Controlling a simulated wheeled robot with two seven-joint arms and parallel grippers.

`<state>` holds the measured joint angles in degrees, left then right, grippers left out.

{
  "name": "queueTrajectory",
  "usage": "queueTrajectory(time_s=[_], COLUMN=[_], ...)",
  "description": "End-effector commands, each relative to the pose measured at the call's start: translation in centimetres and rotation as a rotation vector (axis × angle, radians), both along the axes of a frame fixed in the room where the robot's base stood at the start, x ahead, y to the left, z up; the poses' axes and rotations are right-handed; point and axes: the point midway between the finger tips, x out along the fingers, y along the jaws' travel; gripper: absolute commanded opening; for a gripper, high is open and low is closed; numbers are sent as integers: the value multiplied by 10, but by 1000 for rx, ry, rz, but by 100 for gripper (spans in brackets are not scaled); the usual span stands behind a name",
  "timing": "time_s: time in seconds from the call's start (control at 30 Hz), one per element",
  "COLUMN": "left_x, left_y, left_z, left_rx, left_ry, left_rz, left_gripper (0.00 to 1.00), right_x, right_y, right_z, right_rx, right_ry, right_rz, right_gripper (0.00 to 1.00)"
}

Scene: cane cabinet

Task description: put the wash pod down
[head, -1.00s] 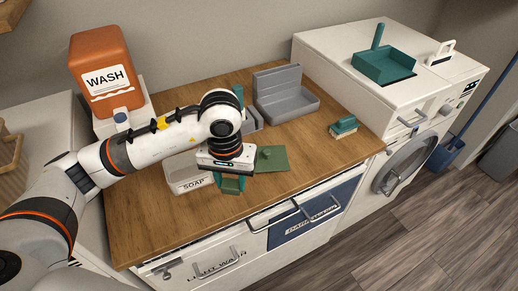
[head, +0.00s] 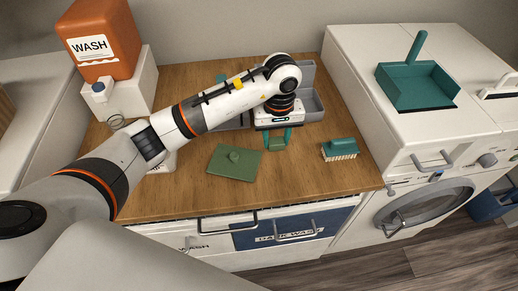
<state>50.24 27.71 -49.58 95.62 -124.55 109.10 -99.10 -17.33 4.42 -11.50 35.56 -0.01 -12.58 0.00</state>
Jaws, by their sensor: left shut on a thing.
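My left gripper (head: 278,140) is above the wooden counter (head: 310,180), right of the flat green lid and left of the brush. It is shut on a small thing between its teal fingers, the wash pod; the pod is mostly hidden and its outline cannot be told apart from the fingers. I cannot tell whether it touches the counter. The white soap box is mostly hidden behind my left arm. My right gripper is not in view.
A teal brush (head: 339,149) lies near the counter's right edge. An open grey box (head: 312,103) stands behind my gripper, partly hidden. An orange wash container (head: 98,45) stands at the back left. A teal dustpan (head: 415,86) rests on the washer (head: 362,62). The front counter is clear.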

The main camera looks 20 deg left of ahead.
Motion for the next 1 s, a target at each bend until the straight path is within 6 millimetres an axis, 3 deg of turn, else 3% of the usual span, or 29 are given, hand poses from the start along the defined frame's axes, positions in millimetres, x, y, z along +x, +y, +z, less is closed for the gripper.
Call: queueTrajectory(time_s=[0.2, 0.53, 0.9, 0.93, 1.0], left_x=[0, -1, 0, 0, 0], left_y=[0, 0, 0, 0, 0], left_z=[-26, -63, -69, -68, -67], left_rx=[-2, -1, 0, -1, -1], left_ry=[1, 2, -2, -3, -2], left_rz=[-1, -2, -3, -3, -3], left_gripper=[18, 18, 18, 42, 49], right_x=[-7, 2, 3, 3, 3], right_y=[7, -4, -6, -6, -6], right_z=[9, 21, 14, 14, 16], right_rx=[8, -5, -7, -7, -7], right_ry=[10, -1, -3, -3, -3], right_rz=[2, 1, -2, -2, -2], right_gripper=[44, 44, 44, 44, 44])
